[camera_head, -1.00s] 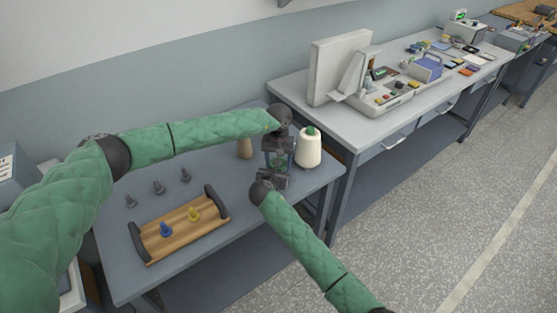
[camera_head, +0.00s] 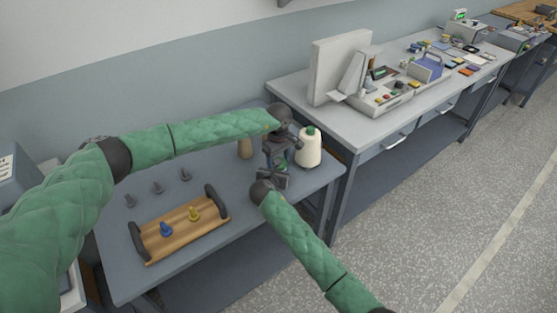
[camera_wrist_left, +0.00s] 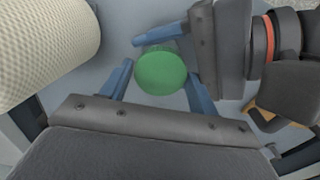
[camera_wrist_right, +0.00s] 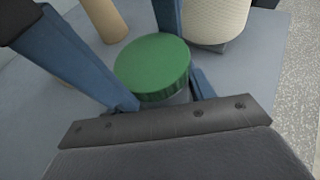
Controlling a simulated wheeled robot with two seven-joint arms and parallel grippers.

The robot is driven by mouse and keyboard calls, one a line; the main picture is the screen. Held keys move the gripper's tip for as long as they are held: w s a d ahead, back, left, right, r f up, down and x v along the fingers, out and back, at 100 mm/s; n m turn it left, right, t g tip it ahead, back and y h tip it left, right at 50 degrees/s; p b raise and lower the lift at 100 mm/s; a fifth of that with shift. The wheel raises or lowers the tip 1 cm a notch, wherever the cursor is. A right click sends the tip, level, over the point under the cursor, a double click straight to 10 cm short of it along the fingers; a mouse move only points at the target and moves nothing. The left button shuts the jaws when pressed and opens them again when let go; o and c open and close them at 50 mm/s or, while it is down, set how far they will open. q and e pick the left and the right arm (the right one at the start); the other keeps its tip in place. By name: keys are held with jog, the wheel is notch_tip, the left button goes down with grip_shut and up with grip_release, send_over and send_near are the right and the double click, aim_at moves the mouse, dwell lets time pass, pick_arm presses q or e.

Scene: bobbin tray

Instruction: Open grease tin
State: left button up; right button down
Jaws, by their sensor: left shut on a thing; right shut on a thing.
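The grease tin's round green lid (camera_wrist_right: 152,66) lies between the fingers of both grippers. A little of the pale tin body (camera_wrist_right: 180,98) shows below the lid in the right wrist view. My left gripper (camera_head: 282,161) reaches down from above and is shut on the lid (camera_wrist_left: 160,72), with a blue finger on either side. My right gripper (camera_head: 278,172) comes in from the near side and is shut on the tin body, lower down. The grippers hide most of the tin in the head view. I cannot tell whether the lid is apart from the body.
A wooden tray (camera_head: 183,240) with dark handles holds a blue and a yellow peg. The table's front edge is near.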

pick_arm(q)
jog(key=shift+d, duration=0.1)
pick_arm(e)
jog(key=shift+a, duration=0.2)
pick_arm(q)
jog(key=o, duration=1.1)
pick_arm(e)
jog(key=shift+d, duration=0.15)
jog(key=shift+d, duration=0.1)
